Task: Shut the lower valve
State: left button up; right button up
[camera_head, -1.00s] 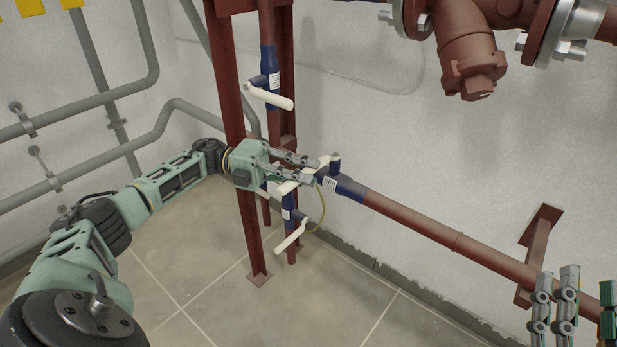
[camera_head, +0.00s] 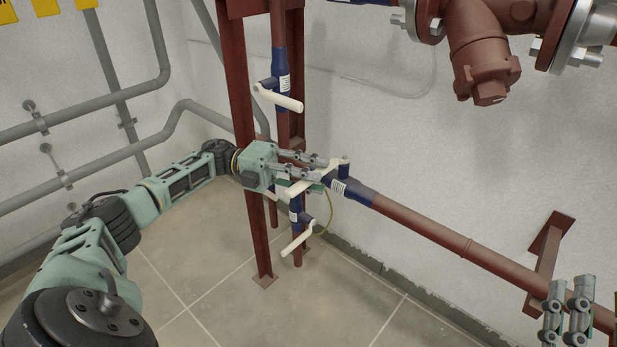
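The lower valve (camera_head: 297,211) is a blue body on the vertical pipe, with a white lever (camera_head: 297,243) slanting down to the left. Above it, a blue valve on the horizontal pipe has a white lever (camera_head: 327,177). A third valve higher up has a white lever (camera_head: 280,98). My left gripper (camera_head: 324,170) is open, its two fingers apart, at the horizontal pipe's lever and above the lower valve's lever. The fingers partly hide the middle lever; contact is unclear. My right gripper (camera_head: 568,308) shows only partly at the bottom right, in front of the red pipe, away from the valves.
A red steel frame (camera_head: 243,110) stands behind the valves. A long red pipe (camera_head: 430,228) runs down to the right, with a wall bracket (camera_head: 545,250). Grey pipes (camera_head: 75,122) line the left wall. A thin yellow-green cable (camera_head: 329,215) hangs by the valves. The tiled floor is clear.

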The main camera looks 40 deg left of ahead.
pick_arm(q)
jog(key=v, duration=1.2)
dwell(0.4)
